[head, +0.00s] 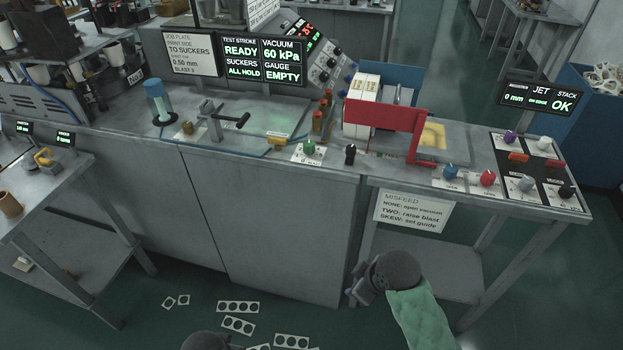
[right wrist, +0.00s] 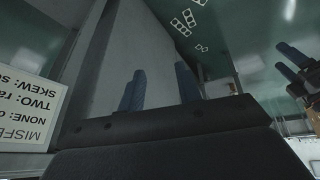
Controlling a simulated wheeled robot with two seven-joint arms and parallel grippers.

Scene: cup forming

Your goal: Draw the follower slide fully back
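A red bracket (head: 388,112), which may be the follower slide, stands on the bench behind the right table leg. My right gripper (head: 360,286) is low in front of the bench, well below and apart from the bracket. In the right wrist view its two blue fingers (right wrist: 160,92) stand apart with nothing between. My left wrist shows only partly at the head view's bottom edge; its gripper (right wrist: 291,63) shows in the right wrist view, fingers apart.
Knobs and switches (head: 525,170) fill the bench's right end. A MISFEED sign (head: 412,211) hangs on the front above an open lower shelf (head: 440,270). Punched cards (head: 238,307) lie on the floor. A small lever fixture (head: 215,120) stands at the bench's left.

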